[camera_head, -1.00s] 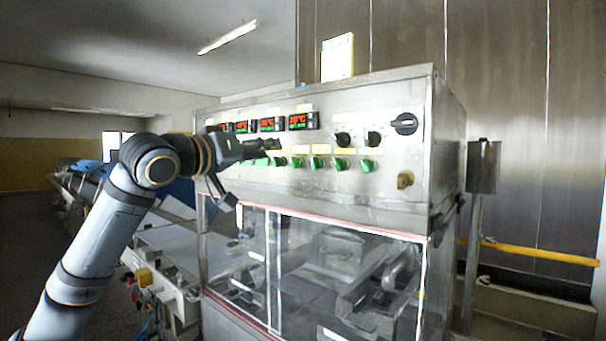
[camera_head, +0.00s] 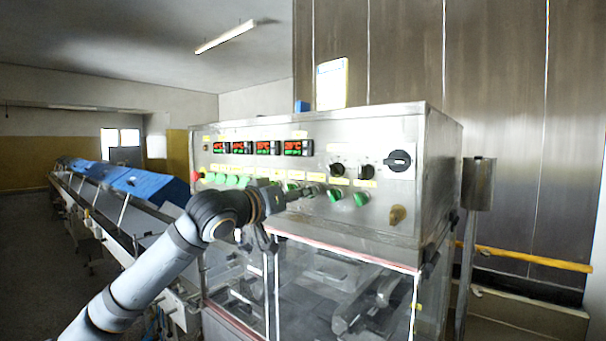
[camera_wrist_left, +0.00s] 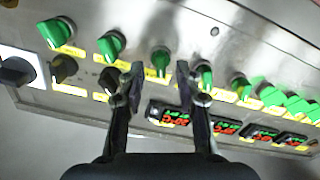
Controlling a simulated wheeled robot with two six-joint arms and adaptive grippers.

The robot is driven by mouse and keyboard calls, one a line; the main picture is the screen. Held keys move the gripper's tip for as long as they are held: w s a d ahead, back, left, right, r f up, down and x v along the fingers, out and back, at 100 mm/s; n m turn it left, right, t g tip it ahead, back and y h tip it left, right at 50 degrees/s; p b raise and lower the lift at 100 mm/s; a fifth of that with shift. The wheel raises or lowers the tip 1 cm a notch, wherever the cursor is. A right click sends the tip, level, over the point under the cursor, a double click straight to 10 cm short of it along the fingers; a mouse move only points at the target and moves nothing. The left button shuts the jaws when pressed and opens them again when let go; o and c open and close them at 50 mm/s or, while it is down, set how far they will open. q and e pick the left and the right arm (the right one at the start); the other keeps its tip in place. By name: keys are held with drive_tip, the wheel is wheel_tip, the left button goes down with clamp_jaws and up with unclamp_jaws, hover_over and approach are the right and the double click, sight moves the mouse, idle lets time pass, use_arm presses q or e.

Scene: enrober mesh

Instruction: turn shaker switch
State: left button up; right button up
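The machine's control panel (camera_head: 232,163) carries a row of green rotary switches. Their labels are too small to read, so I cannot tell which is the shaker switch. My left gripper (camera_head: 312,190) is at this row, in front of the third green switch from the right end. In the left wrist view the gripper (camera_wrist_left: 158,82) is open, and that green switch (camera_wrist_left: 160,60) shows between and just beyond its two fingertips. I cannot tell whether they touch it. The two green switches to its right in the head view (camera_head: 335,194) (camera_head: 361,199) are uncovered. My right gripper is not in view.
Black knobs (camera_head: 338,169) and a large black rotary switch (camera_head: 398,161) sit above the row's right end. Red-lit displays (camera_head: 298,148) are above the row. A clear enclosure (camera_head: 335,258) lies below the panel. A metal post with a box (camera_head: 479,185) stands at right.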

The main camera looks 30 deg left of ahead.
use_arm(q)
drive_tip(key=shift+w+p, duration=0.35)
drive_tip(key=shift+w, duration=0.25)
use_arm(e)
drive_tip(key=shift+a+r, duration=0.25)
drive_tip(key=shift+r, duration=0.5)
use_arm(q)
clamp_jaws()
drive_tip(key=shift+n+b, duration=0.7)
drive_tip(key=shift+n, duration=0.5)
unclamp_jaws()
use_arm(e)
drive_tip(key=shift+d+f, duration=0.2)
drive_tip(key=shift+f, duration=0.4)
